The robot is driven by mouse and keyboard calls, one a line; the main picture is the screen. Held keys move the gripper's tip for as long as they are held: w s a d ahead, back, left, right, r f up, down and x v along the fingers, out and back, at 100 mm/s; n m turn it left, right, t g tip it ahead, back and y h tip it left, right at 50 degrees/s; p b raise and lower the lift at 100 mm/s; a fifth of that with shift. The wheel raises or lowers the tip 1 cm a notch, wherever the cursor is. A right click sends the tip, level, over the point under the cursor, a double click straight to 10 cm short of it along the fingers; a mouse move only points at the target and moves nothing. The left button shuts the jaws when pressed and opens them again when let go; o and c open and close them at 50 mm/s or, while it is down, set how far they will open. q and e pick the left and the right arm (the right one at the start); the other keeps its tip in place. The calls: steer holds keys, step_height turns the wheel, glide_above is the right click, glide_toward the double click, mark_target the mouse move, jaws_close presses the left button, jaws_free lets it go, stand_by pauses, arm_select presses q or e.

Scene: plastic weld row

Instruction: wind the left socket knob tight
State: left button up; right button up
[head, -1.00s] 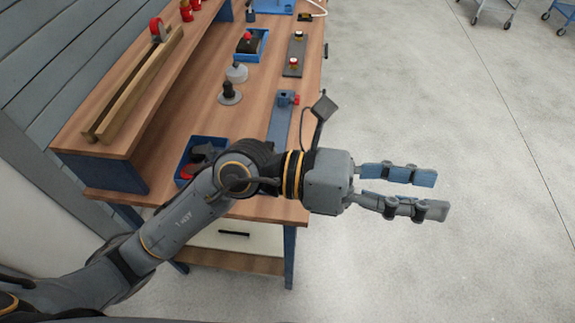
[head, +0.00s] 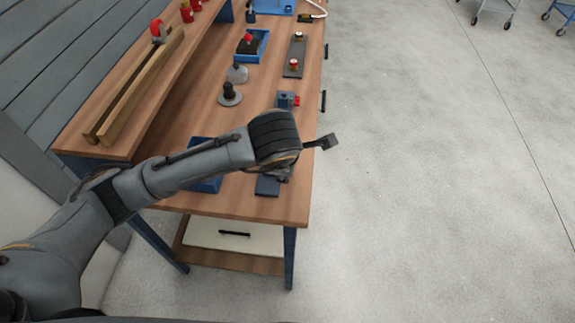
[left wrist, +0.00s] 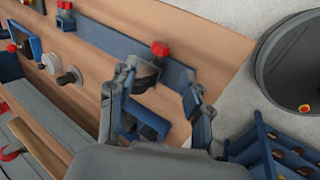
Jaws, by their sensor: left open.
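A long blue strip (left wrist: 110,38) lies along the bench's front edge in the left wrist view. A red knob (left wrist: 160,48) stands on it, with a dark rounded part (left wrist: 146,74) beside it. Another red-knobbed blue socket (left wrist: 65,8) is at the far end; it also shows in the head view (head: 288,99). My left gripper (left wrist: 162,80) is open above the near red knob, fingers apart to either side, apparently not touching it. In the head view my wrist hides the fingers and near knob. My right gripper is not in view.
A blue tray (head: 207,184) sits partly under my left arm. A black post (head: 230,93) and a grey bell-shaped piece (head: 237,72) stand mid-bench. A grey bin (left wrist: 300,60) and a blue rack (left wrist: 262,145) stand off the bench end.

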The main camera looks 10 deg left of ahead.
arm_select(q)
steer(key=x, duration=0.8)
steer(key=shift+w+f+p, duration=0.1)
steer(key=shift+f+p, duration=0.1)
steer(key=shift+p, duration=0.2)
jaws_close()
